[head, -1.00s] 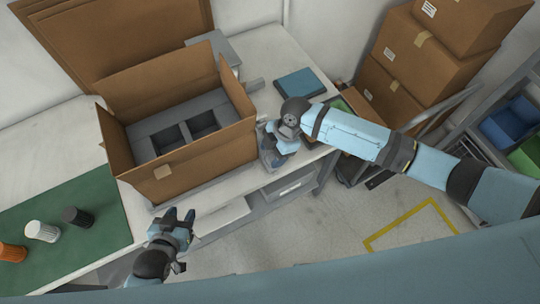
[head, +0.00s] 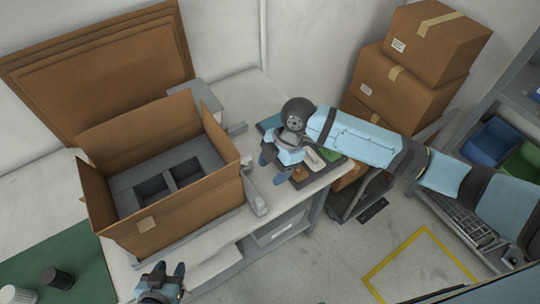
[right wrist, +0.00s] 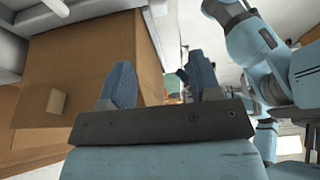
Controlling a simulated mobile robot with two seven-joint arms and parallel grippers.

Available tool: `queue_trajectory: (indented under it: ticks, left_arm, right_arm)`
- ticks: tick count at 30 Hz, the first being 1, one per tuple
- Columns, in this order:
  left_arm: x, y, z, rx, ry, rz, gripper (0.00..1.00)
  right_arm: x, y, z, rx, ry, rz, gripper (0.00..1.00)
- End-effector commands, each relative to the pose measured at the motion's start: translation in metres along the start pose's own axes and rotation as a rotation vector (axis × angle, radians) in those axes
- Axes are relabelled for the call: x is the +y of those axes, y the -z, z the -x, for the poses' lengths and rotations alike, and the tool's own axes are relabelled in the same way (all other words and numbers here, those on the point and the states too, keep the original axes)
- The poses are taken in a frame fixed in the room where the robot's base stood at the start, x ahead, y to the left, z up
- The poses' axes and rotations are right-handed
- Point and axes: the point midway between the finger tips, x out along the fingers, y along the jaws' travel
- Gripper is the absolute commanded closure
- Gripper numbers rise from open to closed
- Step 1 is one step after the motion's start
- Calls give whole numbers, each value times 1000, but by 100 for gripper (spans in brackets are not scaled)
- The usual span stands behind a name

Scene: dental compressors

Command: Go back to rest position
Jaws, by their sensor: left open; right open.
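My right gripper (head: 275,168) is open and empty over the right part of the table, to the right of the open cardboard box. In the right wrist view its two blue fingers (right wrist: 160,85) stand apart with nothing between them. My left gripper (head: 165,270) is open and empty in front of the table, at the bottom edge of the head view. The open box (head: 195,215) holds a grey insert with two square recesses; it also fills the left of the right wrist view (right wrist: 85,70).
A tray of small items (head: 326,158) lies partly behind my right gripper. A grey tape tool (head: 252,192) lies beside the box. A green mat (head: 75,255) bears a white cap and a black cap. Stacked boxes (head: 410,95) stand at the back right. Open floor (head: 345,235) lies in front.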

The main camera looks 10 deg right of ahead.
Motion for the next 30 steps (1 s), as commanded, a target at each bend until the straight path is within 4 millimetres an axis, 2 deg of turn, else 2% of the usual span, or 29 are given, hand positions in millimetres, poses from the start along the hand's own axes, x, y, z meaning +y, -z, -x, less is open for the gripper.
queue_trajectory:
  ticks: [8, 14, 20, 26, 30]
  left_arm:
    - [-1, 0, 0, 0, 2, -1, 57]
    - [-2, 1, 1, -1, 3, -1, 57]
    - [-2, 4, 3, 0, 5, -2, 57]
    - [-3, 6, 5, 0, 6, -3, 57]
    - [-4, 9, 6, 1, 8, -3, 57]
  right_arm:
    - [-1, 1, -3, 6, -6, -8, 43]
    - [-4, 19, -33, 103, -134, -153, 43]
    - [-11, 30, -63, 253, -352, -432, 43]
    - [-35, 15, -83, 386, -577, -753, 43]
    - [-68, -12, -92, 446, -740, -975, 43]
